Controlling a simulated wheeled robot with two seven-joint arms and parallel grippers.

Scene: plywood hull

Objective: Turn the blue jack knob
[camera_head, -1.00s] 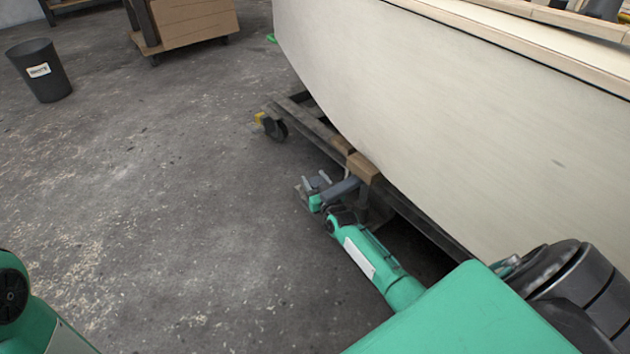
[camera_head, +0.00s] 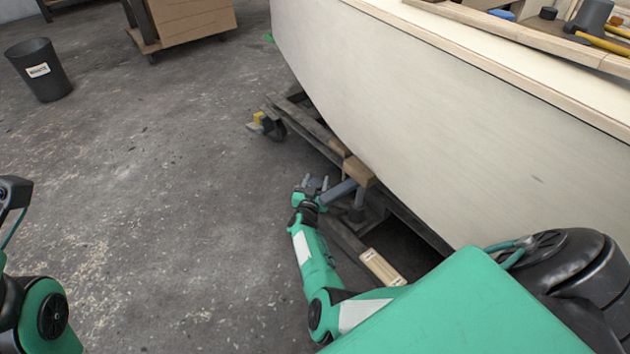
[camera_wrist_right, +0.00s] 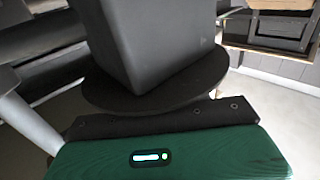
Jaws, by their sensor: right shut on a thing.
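My right gripper (camera_head: 316,183) is low beside the hull's dolly, at the outer end of a grey-blue jack tube (camera_head: 340,192). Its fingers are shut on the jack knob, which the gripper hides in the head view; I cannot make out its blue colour. In the right wrist view a large dark grey block (camera_wrist_right: 155,40) and a dark round plate fill the space just past my green palm. A light grey tube (camera_wrist_right: 25,120) shows at the left there. Parts of my left arm show at the left edge of the head view, but its gripper does not.
The pale plywood hull (camera_head: 450,120) overhangs the dolly (camera_head: 310,125), which has a caster (camera_head: 272,128). A wooden block (camera_head: 359,171) sits above the jack. A labelled wood piece (camera_head: 382,267) lies by my right forearm. The floor at left is clear up to the bin (camera_head: 38,70).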

